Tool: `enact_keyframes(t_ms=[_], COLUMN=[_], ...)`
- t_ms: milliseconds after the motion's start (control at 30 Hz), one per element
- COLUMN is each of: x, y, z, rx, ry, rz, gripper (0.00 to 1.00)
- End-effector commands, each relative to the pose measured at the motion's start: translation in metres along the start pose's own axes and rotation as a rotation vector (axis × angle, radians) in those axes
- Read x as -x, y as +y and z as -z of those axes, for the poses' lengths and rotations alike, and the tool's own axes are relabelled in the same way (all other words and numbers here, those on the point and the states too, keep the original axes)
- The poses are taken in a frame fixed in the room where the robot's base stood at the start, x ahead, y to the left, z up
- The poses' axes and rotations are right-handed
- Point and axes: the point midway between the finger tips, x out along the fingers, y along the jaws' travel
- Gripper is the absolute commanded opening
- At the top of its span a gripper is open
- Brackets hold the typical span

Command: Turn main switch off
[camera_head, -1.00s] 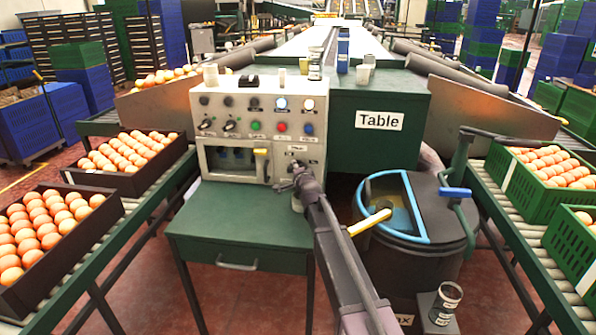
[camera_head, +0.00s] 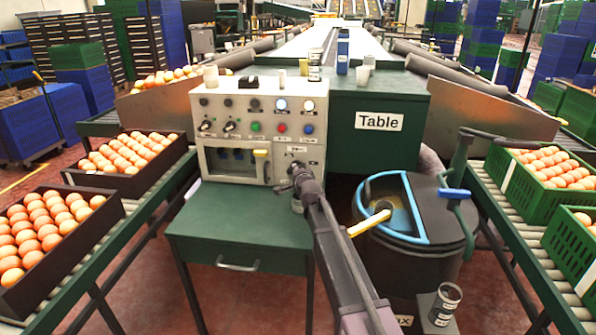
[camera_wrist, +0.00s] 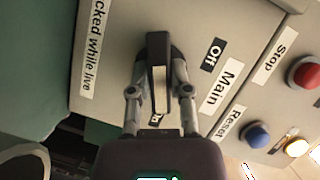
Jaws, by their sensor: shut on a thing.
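The main switch (camera_wrist: 157,48) has a black handle with a pale strip. In the wrist view the handle runs up and down the picture between my gripper's fingers. My gripper (camera_wrist: 160,88) is shut on it.
A red stop button (camera_wrist: 305,73) and a blue reset button (camera_wrist: 256,134) are near the switch. A dark bin (camera_head: 440,240) with a blue rim stands right of my arm. Egg trays (camera_head: 116,205) lie on the left conveyor.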

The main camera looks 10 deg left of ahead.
Motion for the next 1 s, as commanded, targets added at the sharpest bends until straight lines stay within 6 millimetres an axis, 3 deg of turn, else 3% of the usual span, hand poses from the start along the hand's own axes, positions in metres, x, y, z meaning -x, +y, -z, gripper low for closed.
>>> enact_keyframes(t_ms=[567,1000], x=[-0.0012,-0.0017], y=[-0.0027,-0.0033], z=[-0.0006,-0.0016], rx=[0.241,0.558], ry=[-0.002,-0.002], rz=[-0.1,-0.231], gripper=[0.0,0.0])
